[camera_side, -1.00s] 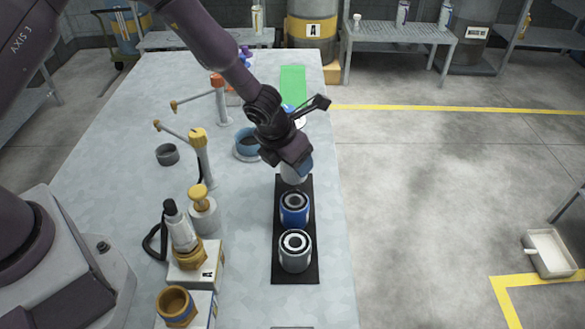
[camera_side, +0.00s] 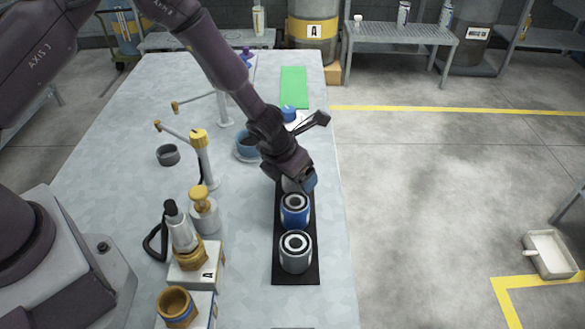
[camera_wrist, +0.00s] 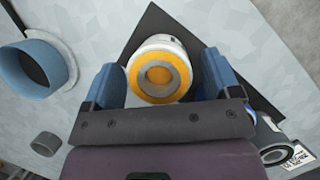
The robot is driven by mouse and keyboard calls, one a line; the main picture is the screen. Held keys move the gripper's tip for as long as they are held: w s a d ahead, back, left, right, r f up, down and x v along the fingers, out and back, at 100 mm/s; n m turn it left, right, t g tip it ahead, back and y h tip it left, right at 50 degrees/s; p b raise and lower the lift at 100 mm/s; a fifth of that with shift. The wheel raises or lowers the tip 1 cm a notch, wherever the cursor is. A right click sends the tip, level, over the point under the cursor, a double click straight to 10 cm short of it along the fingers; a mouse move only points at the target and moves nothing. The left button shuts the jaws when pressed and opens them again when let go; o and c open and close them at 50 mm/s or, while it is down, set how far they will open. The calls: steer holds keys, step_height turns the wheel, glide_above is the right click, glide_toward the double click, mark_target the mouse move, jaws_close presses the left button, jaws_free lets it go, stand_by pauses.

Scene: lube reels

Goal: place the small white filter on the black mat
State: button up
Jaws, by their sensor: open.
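The small white filter (camera_wrist: 160,68), with an orange ring on top, stands upright on the black mat (camera_wrist: 152,22) in the wrist view. In the side view it is mostly hidden behind my gripper (camera_side: 303,182), with only a bit of white showing. My gripper is open, its blue fingers on either side of the filter. I cannot tell whether they touch it. The black mat (camera_side: 296,276) also holds a blue filter (camera_side: 295,210) and a grey filter (camera_side: 295,252) in a row nearer the camera.
A blue bowl (camera_side: 247,145) stands left of my gripper, with a small grey cup (camera_side: 168,154) further left. A yellow-topped post (camera_side: 200,150) with a side arm stands between them. A green mat (camera_side: 293,86) lies behind. The table's right edge is close to the black mat.

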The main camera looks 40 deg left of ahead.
steer(key=v, duration=1.2)
steer(key=shift+r, duration=0.3)
steer(key=s+a+r+n+y, duration=0.1)
steer(key=s+a+r+n, duration=0.4)
steer(key=r+n, duration=0.4)
steer(key=s+a+r+n+y, duration=0.2)
steer(key=s+a+r+n, duration=0.4)
steer(key=n, duration=0.5)
steer(key=s+d+r+n+h, duration=0.1)
steer(key=s+r+n, duration=0.1)
steer(key=s+n, duration=0.3)
steer(key=s+d+r+n+t+h, duration=0.1)
steer(key=s+r+n+h, duration=0.1)
steer(key=s+n, duration=0.4)
steer(key=r+n, duration=0.1)
steer(key=n, duration=0.4)
steer(key=shift+s, duration=0.1)
